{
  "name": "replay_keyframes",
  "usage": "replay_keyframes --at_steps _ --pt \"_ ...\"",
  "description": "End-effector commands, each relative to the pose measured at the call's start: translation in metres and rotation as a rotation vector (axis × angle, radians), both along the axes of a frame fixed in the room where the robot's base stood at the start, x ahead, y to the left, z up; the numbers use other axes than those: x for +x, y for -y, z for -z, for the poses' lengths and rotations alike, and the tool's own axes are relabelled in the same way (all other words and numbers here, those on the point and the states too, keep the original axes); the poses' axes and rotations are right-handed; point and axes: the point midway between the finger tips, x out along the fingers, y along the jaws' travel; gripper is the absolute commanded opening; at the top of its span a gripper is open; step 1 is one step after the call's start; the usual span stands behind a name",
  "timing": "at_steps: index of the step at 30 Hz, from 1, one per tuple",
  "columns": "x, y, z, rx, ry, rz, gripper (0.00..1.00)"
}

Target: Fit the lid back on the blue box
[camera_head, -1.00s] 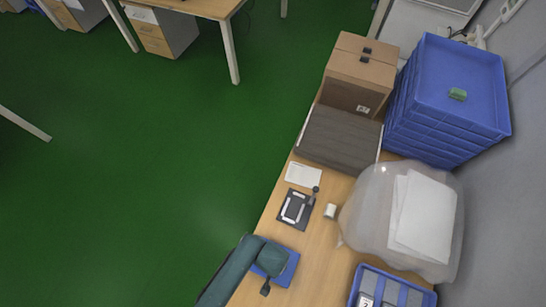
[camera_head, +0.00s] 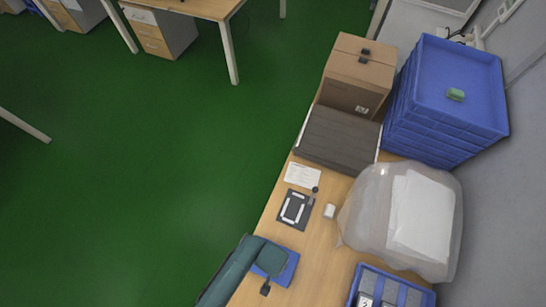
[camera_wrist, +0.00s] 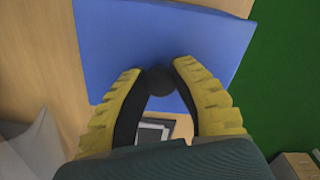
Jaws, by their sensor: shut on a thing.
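The flat blue lid (camera_wrist: 160,45) has a dark round knob (camera_wrist: 160,80). My gripper (camera_wrist: 160,82) has yellow fingers with black inner pads, shut on this knob. In the head view the lid (camera_head: 289,272) shows partly under my arm near the table's left edge; the arm hides much of it. I cannot tell whether it rests on the table or hangs just above. The open blue box (camera_head: 353,292) stands to its right at the bottom edge, partly cut off, with grey contents inside.
A dark mat with a white frame (camera_head: 294,208), a paper sheet (camera_head: 302,175) and a small white block (camera_head: 330,211) lie on the table (camera_head: 315,250). A translucent bag with white sheets (camera_head: 420,215) stands behind the box. Cartons (camera_head: 358,85) and stacked blue crates (camera_head: 445,110) are farther back.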

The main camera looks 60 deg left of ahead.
Motion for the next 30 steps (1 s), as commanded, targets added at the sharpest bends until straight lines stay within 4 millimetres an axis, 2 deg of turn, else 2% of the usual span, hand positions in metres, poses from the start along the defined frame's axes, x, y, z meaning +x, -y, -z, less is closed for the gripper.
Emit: replay_keyframes --at_steps 30 --pt "0.0005 -0.0004 0.0061 0.000 0.001 0.000 0.00"
